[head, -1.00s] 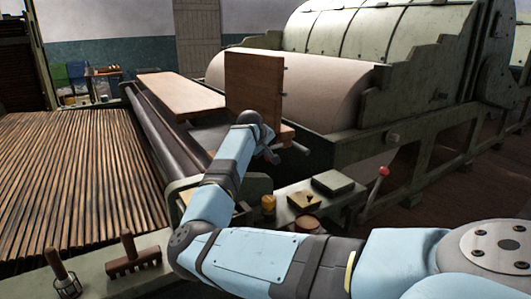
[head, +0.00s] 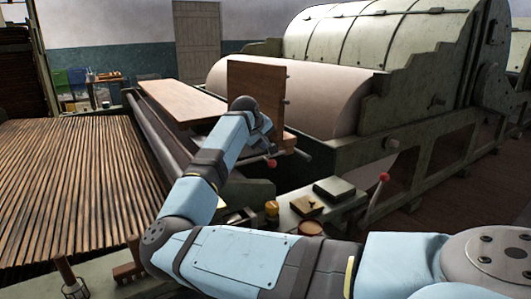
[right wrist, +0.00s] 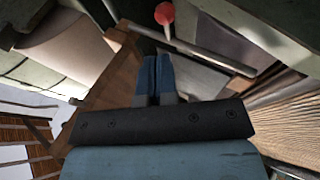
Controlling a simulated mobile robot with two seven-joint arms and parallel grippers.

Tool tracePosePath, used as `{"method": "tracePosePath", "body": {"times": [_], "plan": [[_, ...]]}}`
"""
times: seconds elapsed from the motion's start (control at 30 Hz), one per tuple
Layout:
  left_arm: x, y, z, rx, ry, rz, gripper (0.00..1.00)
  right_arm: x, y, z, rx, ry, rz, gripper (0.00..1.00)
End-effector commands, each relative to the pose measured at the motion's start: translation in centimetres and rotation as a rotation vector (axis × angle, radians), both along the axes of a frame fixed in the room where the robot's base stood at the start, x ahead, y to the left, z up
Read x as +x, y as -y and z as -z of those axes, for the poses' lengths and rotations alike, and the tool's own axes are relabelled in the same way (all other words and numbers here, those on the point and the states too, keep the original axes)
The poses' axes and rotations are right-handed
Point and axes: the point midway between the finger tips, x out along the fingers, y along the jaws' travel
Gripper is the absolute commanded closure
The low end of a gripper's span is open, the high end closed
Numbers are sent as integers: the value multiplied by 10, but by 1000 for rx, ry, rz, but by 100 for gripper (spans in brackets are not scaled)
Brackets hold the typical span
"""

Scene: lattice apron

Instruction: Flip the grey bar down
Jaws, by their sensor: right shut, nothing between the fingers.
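A grey bar (right wrist: 205,56) runs slantwise across the upper part of the right wrist view, beyond my fingertips. In the head view a short grey rod end (head: 302,154), likely the same bar, sticks out to the right below the upright wooden board (head: 254,88). My right gripper (head: 270,143) is beside the board's lower part; in the wrist view its blue fingers (right wrist: 155,58) are together and empty, pointing towards the bar. I cannot tell whether they touch it. A red knob (head: 271,162) is just below the gripper in the head view and beyond the fingertips in the wrist view (right wrist: 164,13). My left gripper is not in view.
A flat wooden board (head: 180,101) lies left of the gripper. A large pale roller (head: 310,100) stands behind. Another red-knobbed lever (head: 384,177) rises at the right, near a dark box (head: 334,189) and a yellow piece (head: 272,207). A slatted bed (head: 70,190) fills the left.

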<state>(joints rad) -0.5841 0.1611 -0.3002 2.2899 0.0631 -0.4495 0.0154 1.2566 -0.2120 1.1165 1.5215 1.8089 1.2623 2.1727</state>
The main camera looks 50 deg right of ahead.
Motion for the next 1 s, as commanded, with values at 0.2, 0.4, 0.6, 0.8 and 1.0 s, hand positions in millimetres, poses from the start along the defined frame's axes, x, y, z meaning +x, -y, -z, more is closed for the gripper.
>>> {"method": "tracePosePath", "body": {"times": [0.2,0.4,0.6,0.8,1.0], "plan": [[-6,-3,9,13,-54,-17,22,-5,-20,-31,-1,2,-1,100],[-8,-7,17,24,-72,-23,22,-7,-26,-39,0,-1,-1,100],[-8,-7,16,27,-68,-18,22,-7,-26,-40,0,0,0,100],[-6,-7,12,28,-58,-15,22,-7,-26,-40,-1,0,0,100],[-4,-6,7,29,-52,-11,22,-7,-25,-41,-1,1,0,100]]}}
